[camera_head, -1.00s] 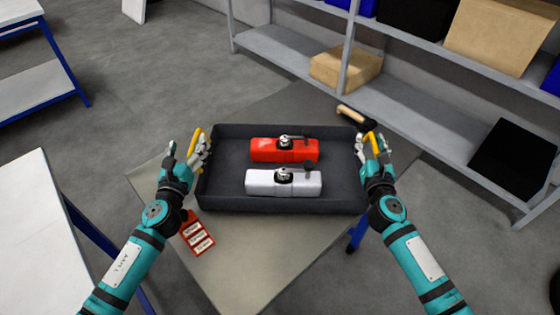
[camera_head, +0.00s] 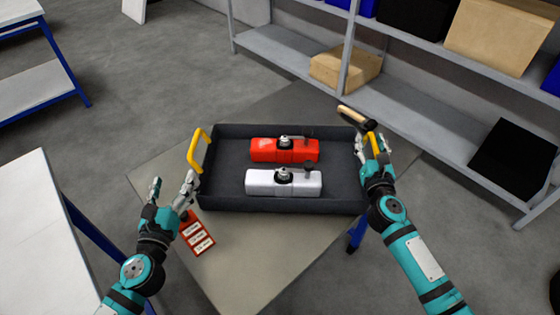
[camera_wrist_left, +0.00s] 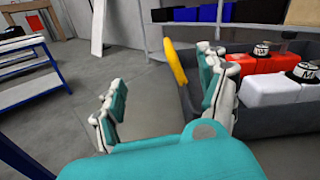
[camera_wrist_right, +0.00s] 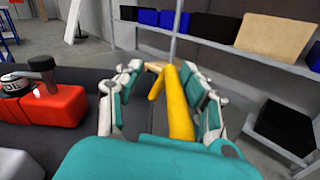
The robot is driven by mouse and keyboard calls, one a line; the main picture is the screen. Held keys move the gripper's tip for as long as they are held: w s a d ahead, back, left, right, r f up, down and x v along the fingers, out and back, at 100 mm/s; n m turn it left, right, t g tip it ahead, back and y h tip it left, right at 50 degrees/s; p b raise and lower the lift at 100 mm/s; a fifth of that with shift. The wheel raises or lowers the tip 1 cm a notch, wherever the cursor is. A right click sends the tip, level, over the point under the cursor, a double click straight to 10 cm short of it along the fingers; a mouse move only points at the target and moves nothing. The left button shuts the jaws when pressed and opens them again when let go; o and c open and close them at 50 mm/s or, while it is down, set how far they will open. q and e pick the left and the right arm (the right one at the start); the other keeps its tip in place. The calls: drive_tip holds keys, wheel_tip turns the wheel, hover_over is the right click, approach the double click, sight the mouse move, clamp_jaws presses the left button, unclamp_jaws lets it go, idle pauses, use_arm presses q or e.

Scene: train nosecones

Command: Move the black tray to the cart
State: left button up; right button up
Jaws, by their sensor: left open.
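The black tray (camera_head: 215,170) lies on a grey table and holds a red nosecone (camera_head: 268,153) and a white nosecone (camera_head: 262,187). Yellow handles stand at its left end (camera_head: 194,150) and right end (camera_head: 373,139). My left gripper (camera_head: 172,190) is open and empty, off the tray's near-left corner and apart from the left handle. In the left wrist view that handle (camera_wrist_left: 175,66) is beyond the fingers. My right gripper (camera_head: 370,150) is at the right handle. In the right wrist view the handle (camera_wrist_right: 178,105) stands between its fingers; firm contact is unclear.
An orange-red label card (camera_head: 197,235) lies on the table (camera_head: 245,250) by my left gripper. A hammer-like tool (camera_head: 355,117) is at the tray's far-right corner. A grey shelf rack (camera_head: 400,100) with boxes stands behind. A white-topped surface (camera_head: 30,235) is at the left.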

drive_tip(key=o, duration=0.8)
drive_tip(key=s, duration=1.2)
drive_tip(key=shift+a, duration=0.4)
